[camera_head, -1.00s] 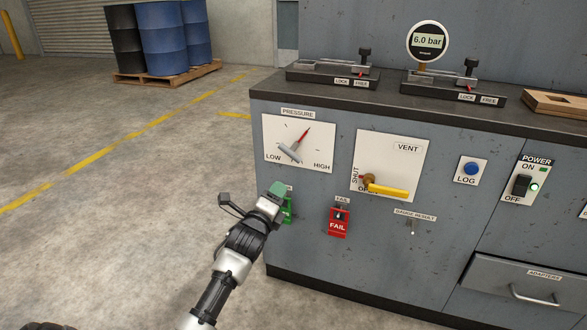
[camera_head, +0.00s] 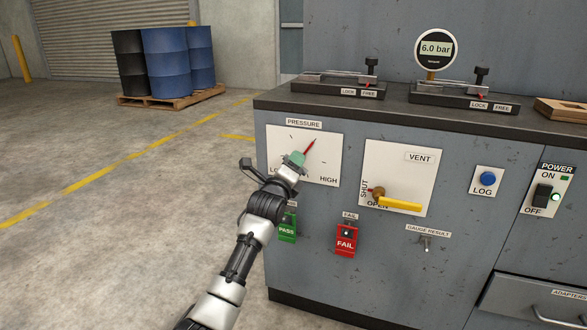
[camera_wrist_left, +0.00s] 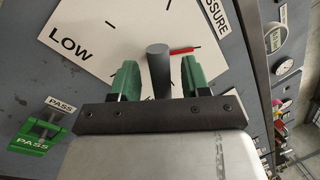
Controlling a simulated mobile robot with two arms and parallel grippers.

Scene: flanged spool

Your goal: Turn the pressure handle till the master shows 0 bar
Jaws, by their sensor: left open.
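The grey pressure handle (camera_wrist_left: 158,68) stands out from its white plate (camera_head: 330,162), marked LOW and HIGH. Its red pointer (camera_head: 309,147) tilts up and right. My left gripper (camera_head: 294,159) is at the plate and hides most of the handle in the head view. In the left wrist view its green fingers (camera_wrist_left: 160,80) are open, one on each side of the handle, with visible gaps. The round master gauge (camera_head: 436,48) above the bench reads 6.0 bar. My right gripper is out of view.
The VENT plate with its yellow lever (camera_head: 400,204) is to the right. Below are the green PASS (camera_head: 287,229) and red FAIL (camera_head: 346,241) pieces. Clamps (camera_head: 338,86) stand on the bench top (camera_head: 400,117).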

